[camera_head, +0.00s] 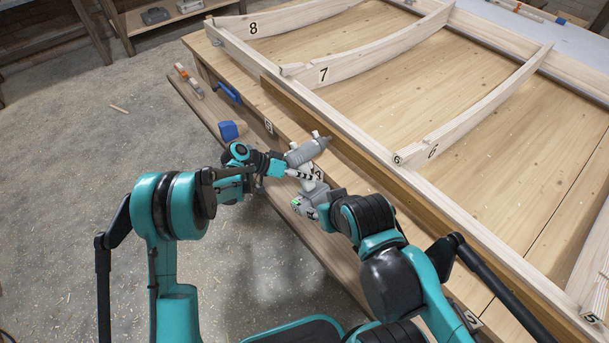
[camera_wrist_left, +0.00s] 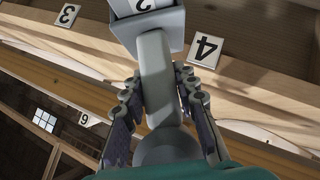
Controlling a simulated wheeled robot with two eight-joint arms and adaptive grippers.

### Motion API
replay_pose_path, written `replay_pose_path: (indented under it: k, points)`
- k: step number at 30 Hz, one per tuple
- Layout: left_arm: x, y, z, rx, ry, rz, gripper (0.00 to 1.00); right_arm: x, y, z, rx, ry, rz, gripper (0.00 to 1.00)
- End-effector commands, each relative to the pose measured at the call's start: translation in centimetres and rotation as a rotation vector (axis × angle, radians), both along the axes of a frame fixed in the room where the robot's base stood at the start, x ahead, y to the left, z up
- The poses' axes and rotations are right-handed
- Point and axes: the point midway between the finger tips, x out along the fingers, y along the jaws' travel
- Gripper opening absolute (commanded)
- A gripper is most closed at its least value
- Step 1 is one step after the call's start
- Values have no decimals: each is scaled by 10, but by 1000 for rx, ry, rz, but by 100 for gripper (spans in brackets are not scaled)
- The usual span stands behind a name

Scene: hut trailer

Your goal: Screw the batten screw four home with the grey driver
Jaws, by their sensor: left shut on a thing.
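The grey driver (camera_head: 307,152) is at the bench's front edge, its grey body tilted up to the right. My left gripper (camera_head: 288,171) is shut on it. In the left wrist view the grey handle (camera_wrist_left: 155,70) runs between the two fingers, with a box-shaped grey end bearing a white label above. My right gripper (camera_head: 318,197) is just below the driver, close to its lower part; its fingers are not clear. A tag marked 4 (camera_wrist_left: 206,48) sits on the wood right of the driver. Batten screw four and the driver's tip cannot be made out.
A pale timber frame with curved ribs (camera_head: 390,55) lies on the wooden bench. A brown strip (camera_head: 345,146) runs along its near side. A blue block (camera_head: 229,131) and a blue-handled tool (camera_head: 228,91) are left of the grippers. Open floor lies to the left.

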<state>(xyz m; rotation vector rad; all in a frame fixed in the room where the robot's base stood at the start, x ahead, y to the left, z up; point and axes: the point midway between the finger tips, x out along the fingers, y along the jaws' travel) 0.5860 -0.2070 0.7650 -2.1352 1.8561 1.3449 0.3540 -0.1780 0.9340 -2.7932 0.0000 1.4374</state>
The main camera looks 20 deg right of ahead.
Motion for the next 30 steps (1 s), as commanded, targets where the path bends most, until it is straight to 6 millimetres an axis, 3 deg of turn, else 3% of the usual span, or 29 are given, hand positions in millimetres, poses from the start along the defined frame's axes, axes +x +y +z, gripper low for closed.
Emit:
replay_pose_path:
  k: [30]
  points:
    - [3,-8,1,-1,1,0,0,0,0,-1,0,0,0,40]
